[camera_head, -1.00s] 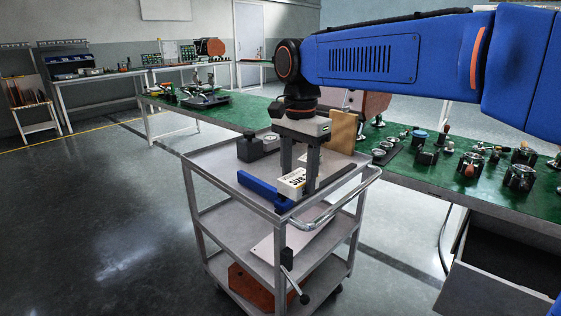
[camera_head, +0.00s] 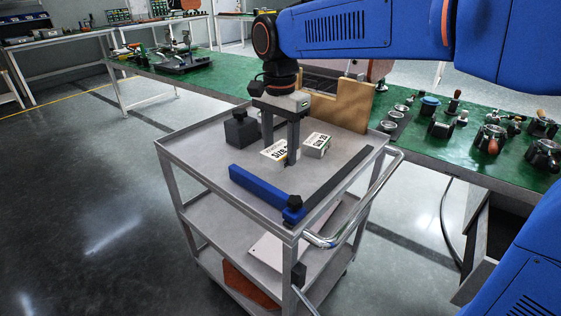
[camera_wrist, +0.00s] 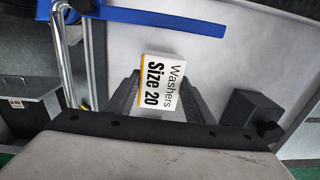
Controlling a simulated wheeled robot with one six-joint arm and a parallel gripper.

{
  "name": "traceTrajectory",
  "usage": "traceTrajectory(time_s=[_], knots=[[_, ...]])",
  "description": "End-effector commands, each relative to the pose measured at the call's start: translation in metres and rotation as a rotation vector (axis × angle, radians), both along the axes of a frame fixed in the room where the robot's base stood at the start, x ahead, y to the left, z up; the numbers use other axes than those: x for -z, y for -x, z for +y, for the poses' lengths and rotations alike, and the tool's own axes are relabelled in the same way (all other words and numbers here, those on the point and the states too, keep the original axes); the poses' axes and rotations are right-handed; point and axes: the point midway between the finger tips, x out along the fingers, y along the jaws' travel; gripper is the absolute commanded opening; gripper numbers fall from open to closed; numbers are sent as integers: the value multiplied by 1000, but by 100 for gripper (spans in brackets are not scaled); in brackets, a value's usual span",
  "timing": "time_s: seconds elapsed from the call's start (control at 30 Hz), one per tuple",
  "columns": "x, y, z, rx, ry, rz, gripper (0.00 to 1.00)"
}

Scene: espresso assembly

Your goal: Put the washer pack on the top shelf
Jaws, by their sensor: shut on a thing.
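My gripper (camera_head: 280,158) is shut on a white washer pack (camera_head: 273,151) with black SIZE lettering. In the wrist view the held pack (camera_wrist: 160,85) reads "Washers Size 20" and sits between the fingers. The pack is over the grey cart's top shelf (camera_head: 200,150); whether it touches the surface I cannot tell. A second white pack (camera_head: 317,146), also labelled, stands on the shelf just right of the right finger.
A blue bar (camera_head: 262,190) with a black knob lies along the shelf's front. A black block (camera_head: 240,128) stands at the left, a tan upright board (camera_head: 352,105) at the back. A chrome handle (camera_head: 362,205) lines the right. The green bench (camera_head: 420,150) behind holds several parts.

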Motion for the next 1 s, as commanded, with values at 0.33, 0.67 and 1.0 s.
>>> traceTrajectory(time_s=[0.33,0.67,1.0], knots=[[29,0,0,0,1,1,21],[46,0,0,0,-1,-1,21],[48,0,0,0,0,0,67]])
